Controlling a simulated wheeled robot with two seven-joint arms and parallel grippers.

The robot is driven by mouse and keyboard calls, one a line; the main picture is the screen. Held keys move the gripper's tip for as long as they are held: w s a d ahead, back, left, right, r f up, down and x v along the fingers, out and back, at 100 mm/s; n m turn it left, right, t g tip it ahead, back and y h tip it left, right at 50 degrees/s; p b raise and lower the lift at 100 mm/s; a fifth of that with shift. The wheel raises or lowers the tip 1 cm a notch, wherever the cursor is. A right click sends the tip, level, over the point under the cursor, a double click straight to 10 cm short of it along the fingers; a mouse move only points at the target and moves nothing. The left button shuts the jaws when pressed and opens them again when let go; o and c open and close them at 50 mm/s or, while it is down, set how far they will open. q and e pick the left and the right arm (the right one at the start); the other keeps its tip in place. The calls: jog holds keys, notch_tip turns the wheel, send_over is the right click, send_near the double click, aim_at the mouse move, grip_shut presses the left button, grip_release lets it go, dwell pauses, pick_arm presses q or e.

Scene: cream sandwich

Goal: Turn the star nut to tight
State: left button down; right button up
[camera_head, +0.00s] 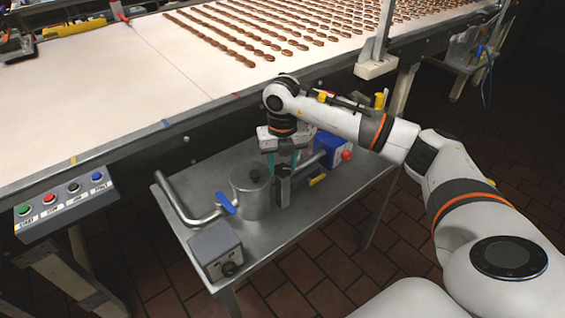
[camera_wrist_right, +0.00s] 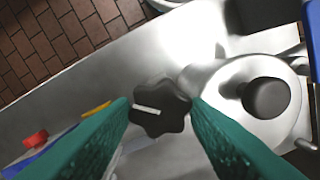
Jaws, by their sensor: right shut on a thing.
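The star nut (camera_wrist_right: 160,108) is a dark lobed knob with a white mark across its top, seen in the right wrist view. My right gripper (camera_wrist_right: 160,105) points down over it, with its green fingers on either side, closed on its edges. In the head view my right gripper (camera_head: 283,160) is above the small metal table, and the nut there is hidden beneath the gripper. A dark grey post (camera_head: 284,188) stands below the fingers. My left gripper is not in view. What marks tight does not show clearly.
A lidded metal pot (camera_head: 250,192) with a blue-handled pipe (camera_head: 225,203) stands beside the gripper. The conveyor (camera_head: 130,80) runs close behind.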

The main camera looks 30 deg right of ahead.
aim_at(283, 168)
jog(key=m, duration=0.4)
jog(key=shift+w+r+m, duration=0.1)
jog(key=shift+m, duration=0.3)
jog(key=shift+m+p, duration=0.3)
jog(key=shift+m, duration=2.2)
jog(key=o, duration=1)
jog(key=shift+c, duration=0.2)
notch_tip(283, 168, up, 12)
jog(key=b, duration=0.1)
jog(key=shift+b, duration=0.4)
